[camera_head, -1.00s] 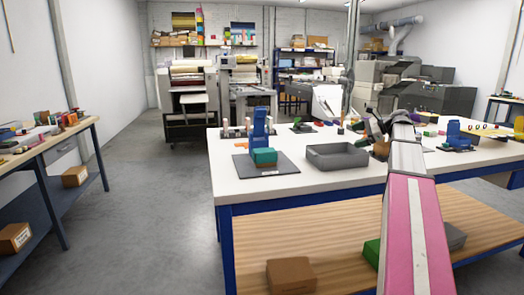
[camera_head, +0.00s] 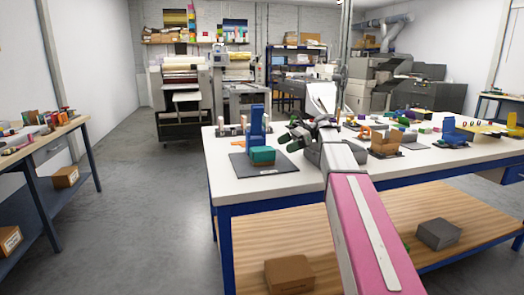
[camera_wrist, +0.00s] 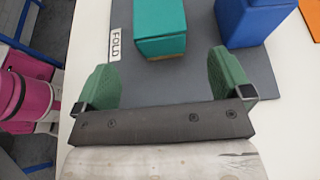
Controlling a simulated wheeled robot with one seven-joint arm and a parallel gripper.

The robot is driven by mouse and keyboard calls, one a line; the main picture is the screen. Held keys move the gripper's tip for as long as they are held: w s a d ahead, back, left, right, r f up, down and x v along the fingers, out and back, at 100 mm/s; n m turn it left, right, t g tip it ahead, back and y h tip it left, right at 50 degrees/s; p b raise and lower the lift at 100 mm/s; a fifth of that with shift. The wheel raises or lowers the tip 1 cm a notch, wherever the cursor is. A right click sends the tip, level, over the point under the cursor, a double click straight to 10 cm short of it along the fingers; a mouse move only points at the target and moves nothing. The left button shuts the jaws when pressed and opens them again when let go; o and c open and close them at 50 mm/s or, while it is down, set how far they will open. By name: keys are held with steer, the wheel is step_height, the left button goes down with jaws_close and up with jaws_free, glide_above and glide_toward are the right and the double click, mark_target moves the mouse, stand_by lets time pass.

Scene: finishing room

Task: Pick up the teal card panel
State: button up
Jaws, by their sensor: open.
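The teal card panel (camera_head: 262,154) shows as a teal block on a dark grey mat (camera_head: 270,168) on the white table. In the wrist view the teal panel (camera_wrist: 160,22) lies just beyond my fingertips, with a thin brown layer under its near edge. My gripper (camera_head: 295,137) is to the right of the panel in the head view. In the wrist view my gripper (camera_wrist: 164,75) is open and empty, its green fingers apart on either side of the panel's line. The panel's far end is cut off there.
A blue block (camera_wrist: 250,20) stands right of the panel on the mat; it looks upright in the head view (camera_head: 257,122). A FOLD label (camera_wrist: 114,30) is left of the panel. A brown holder (camera_head: 384,143) and other items occupy the table's right part.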

mark_target(267, 154)
steer(key=x, duration=0.9)
steer(key=shift+f, duration=0.1)
steer(key=c, duration=1)
